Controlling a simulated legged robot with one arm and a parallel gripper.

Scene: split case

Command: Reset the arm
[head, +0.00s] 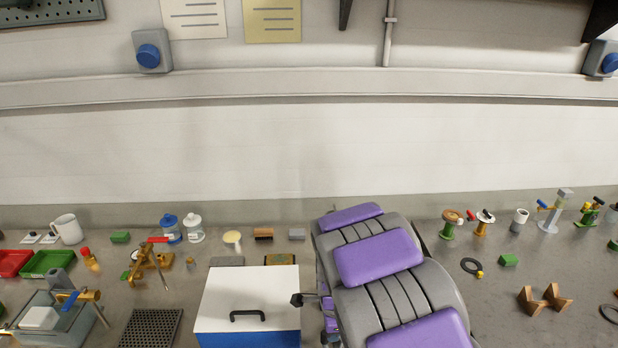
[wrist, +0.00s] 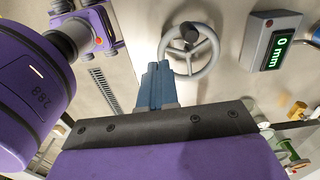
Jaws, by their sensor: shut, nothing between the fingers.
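My gripper (wrist: 155,68) shows in the wrist view as two blue-grey fingers pressed together. It is shut and nothing shows between the fingers. It is close to a grey handwheel (wrist: 191,50) with a dark knob, which appears just right of the fingertips; I cannot tell whether they touch. In the head view my purple and grey arm rises from the bottom, right of the middle, and its fingers cannot be made out there.
A box with a white lid (head: 228,288) and black handle stands left of my arm. Green and red trays (head: 45,262), a mug (head: 67,229) and small fixtures lie farther left. Wooden blocks (head: 544,299) lie right. A display (wrist: 271,41) reads 0 mm in the wrist view.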

